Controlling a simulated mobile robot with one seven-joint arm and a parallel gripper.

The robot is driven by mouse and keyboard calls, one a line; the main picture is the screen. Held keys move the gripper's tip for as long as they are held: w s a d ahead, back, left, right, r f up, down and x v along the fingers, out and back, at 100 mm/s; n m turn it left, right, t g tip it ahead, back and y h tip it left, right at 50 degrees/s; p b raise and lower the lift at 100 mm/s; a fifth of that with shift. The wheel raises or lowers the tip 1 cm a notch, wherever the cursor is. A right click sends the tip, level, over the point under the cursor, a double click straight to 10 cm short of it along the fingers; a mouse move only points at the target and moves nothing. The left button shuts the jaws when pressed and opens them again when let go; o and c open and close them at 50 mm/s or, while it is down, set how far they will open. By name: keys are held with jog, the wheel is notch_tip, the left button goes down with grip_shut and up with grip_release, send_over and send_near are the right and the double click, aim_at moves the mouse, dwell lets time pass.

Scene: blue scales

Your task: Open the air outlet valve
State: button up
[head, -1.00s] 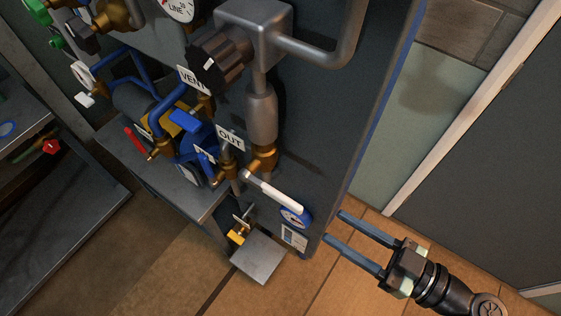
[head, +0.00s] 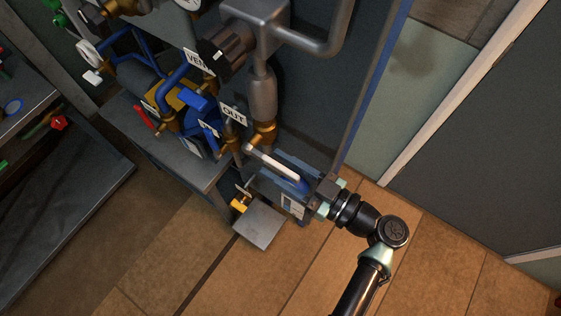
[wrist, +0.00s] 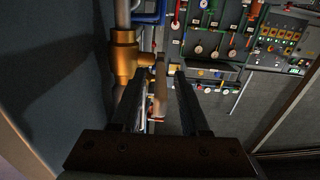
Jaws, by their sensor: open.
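The air outlet valve has a brass body (head: 262,134) below the OUT sign (head: 234,114) and a white lever handle (head: 278,166) slanting down to the right. In the wrist view the brass body (wrist: 123,60) is left of my fingers, and the lever (wrist: 160,88) shows between them. My gripper (head: 264,168) is open. Its two fingers reach in from the right, one on each side of the lever. The wrist view also shows my gripper (wrist: 159,72) with a gap between the fingers. I cannot tell whether either finger touches the lever.
The dark panel (head: 325,110) stands close behind the lever. A red-handled valve (head: 145,117) and blue pipes are to the left. A metal plate (head: 259,226) is below. The floor at the lower right is clear apart from my arm.

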jog(key=shift+c, duration=0.3)
grip_shut()
dwell(1.1)
